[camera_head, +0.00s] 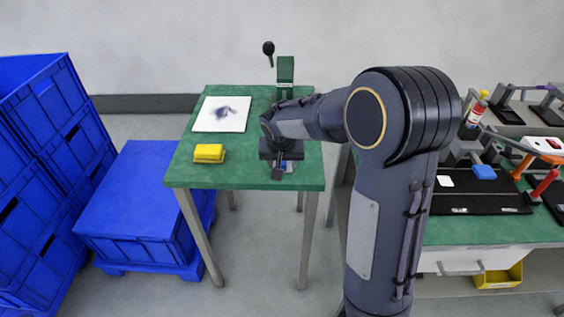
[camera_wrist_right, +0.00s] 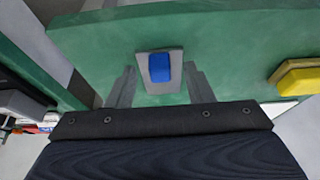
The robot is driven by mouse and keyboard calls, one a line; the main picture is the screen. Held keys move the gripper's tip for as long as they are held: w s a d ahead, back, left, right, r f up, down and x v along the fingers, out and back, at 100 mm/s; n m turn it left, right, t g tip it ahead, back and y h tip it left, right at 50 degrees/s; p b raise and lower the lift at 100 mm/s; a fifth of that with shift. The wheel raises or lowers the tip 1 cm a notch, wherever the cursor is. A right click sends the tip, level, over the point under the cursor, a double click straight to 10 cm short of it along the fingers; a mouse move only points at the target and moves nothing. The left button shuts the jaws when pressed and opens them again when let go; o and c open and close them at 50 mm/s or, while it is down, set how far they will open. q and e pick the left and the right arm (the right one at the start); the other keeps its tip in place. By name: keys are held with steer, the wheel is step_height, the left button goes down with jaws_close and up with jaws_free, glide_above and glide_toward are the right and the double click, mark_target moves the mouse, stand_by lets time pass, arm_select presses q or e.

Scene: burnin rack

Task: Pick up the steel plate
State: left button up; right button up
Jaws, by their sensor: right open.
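A small grey plate, which I take to be the steel plate (camera_wrist_right: 160,89), lies on the green table with a blue block (camera_wrist_right: 158,68) on it. In the head view only a bit of that blue (camera_head: 287,165) shows near the table's front edge, mostly hidden by my gripper. My right gripper (camera_wrist_right: 160,82) is open, its two grey fingers on either side of the plate with gaps visible. Whether the fingertips are level with the plate I cannot tell. In the head view the right gripper (camera_head: 283,167) is over the table's front right. My left gripper is not in view.
The green table (camera_head: 240,178) also bears a yellow block (camera_head: 209,153), a white sheet with a dark blot (camera_head: 221,114) and a green post (camera_head: 285,70) behind my wrist. Blue crates (camera_head: 145,195) stand left. A cluttered workbench (camera_head: 470,232) stands right.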

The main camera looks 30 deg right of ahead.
steer(key=shift+w+d+f, duration=0.1)
steer(key=shift+w+f, duration=0.1)
steer(key=shift+f, duration=0.35)
jaws_close()
steer(key=shift+r, duration=0.1)
